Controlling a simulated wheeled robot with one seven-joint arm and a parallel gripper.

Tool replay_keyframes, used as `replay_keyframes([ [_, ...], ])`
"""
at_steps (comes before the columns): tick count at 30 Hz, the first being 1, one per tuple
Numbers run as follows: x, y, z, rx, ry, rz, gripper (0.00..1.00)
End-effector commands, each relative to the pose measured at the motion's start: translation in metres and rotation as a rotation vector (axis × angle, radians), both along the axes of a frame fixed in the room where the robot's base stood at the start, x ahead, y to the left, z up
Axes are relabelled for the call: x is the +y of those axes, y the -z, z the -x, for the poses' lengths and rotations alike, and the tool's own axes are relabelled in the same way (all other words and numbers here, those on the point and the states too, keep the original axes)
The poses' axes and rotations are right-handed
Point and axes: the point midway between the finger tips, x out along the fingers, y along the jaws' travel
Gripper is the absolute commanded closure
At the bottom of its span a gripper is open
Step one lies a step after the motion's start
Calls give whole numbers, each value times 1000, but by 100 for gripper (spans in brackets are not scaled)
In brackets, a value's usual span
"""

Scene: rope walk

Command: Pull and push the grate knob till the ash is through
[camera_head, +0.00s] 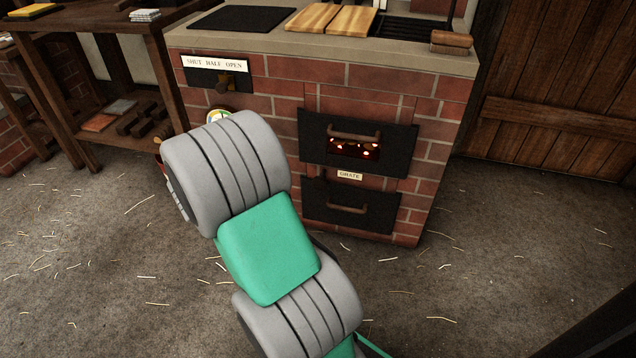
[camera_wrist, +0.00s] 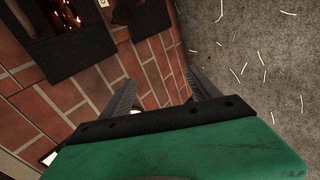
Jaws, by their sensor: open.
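A brick stove (camera_head: 270,95) stands ahead. The small white GRATE label (camera_head: 349,175) sits between its upper fire door (camera_head: 312,140), where embers glow, and its lower black door (camera_head: 380,215). I cannot make out the grate knob clearly; a small dark shape sits left of the label. In the wrist view, my open, empty gripper (camera_wrist: 160,80) is in front of the brickwork (camera_wrist: 60,95), apart from the doors. The fire door (camera_wrist: 80,50) and part of the lower door (camera_wrist: 152,20) show at the top. In the head view, my arm hides the gripper.
A wooden shelf (camera_head: 85,28) stands left, a plank door (camera_head: 560,110) right. The straw-strewn floor (camera_head: 480,280) in front is clear.

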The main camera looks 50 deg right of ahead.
Motion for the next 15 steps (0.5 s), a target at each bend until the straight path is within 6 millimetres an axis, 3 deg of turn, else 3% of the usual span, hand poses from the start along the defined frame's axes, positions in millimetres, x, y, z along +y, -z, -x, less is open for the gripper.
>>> replay_keyframes([
  [1, -40, 20, -1, 76, -32, 122, 28],
  [3, -93, 37, 0, 202, -107, 325, 28],
  [6, -152, 64, 12, 442, -234, 603, 28],
  [9, -186, 92, 29, 720, -379, 850, 28],
  [15, -196, 137, 52, 1132, -618, 1147, 28],
])
